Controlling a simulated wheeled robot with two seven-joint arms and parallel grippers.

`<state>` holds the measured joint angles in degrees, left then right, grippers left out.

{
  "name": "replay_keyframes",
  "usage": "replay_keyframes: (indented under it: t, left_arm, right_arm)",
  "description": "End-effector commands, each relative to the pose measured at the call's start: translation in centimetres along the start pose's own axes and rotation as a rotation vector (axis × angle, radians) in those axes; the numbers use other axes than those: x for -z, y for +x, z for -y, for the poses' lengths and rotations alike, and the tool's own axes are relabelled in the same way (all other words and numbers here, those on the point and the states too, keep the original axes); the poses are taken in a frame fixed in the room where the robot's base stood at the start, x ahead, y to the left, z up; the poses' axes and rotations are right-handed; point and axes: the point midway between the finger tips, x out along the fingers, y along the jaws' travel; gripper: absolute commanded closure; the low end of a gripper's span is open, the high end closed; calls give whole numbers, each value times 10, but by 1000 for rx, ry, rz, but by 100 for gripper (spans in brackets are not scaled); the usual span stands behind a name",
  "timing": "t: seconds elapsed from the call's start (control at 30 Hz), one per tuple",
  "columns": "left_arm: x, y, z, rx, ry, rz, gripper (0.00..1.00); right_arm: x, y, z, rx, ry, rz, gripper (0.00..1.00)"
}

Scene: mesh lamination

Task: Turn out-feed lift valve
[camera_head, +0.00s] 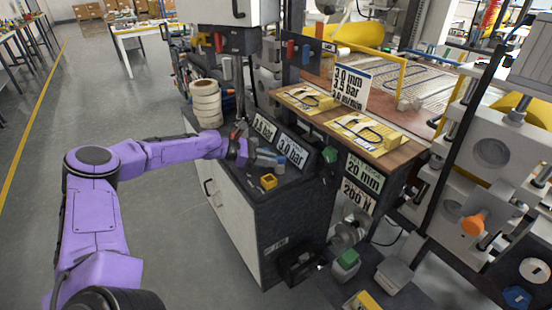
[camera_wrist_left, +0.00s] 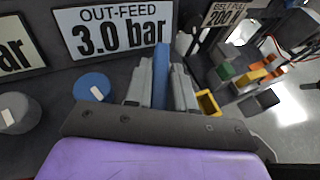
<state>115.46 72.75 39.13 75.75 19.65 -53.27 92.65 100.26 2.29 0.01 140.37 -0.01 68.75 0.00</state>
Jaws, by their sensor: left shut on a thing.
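My left gripper (camera_head: 262,158) reaches over the dark cabinet top, just in front of the out-feed sign (camera_head: 292,152), which reads 3.0 bar. In the left wrist view the same sign (camera_wrist_left: 115,28) stands behind the fingers. The fingers of my left gripper (camera_wrist_left: 158,85) are shut on an upright blue handle (camera_wrist_left: 161,72), which I take to be the out-feed lift valve's. The handle's lower part and base are hidden by the gripper. A round blue knob (camera_wrist_left: 92,87) with a white mark is to the left of the fingers, apart from them. My right gripper does not show.
A yellow block (camera_head: 268,181) sits near the cabinet's front edge; it shows right of the fingers in the wrist view (camera_wrist_left: 208,103). A grey knob (camera_wrist_left: 18,113) is further left. A stack of pale rolls (camera_head: 206,103) stands behind my arm. The floor at left is clear.

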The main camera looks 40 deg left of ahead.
Motion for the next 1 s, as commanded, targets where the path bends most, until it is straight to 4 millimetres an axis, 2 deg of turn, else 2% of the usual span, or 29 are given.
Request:
replay_keyframes:
  t: [0.2, 0.23, 0.27, 0.3, 0.57, 0.67, 1.0]
  left_arm:
    - [3, 1, 1, 3, 0, -6, 100]
    - [3, 1, 1, 4, 0, -6, 70]
    - [3, 2, 1, 4, 0, -6, 60]
    - [3, 2, 1, 4, 0, -6, 55]
    - [1, 2, 1, 4, 1, -4, 55]
    - [-1, -7, 0, 2, 2, -2, 55]
    - [-3, -84, 0, 0, 0, 2, 55]
  right_arm:
    - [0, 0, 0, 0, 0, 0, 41]
    - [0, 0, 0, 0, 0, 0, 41]
    - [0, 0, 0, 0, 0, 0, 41]
    - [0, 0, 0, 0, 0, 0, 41]
    - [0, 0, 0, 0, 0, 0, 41]
    - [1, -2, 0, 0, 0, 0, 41]
    - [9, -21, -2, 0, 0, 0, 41]
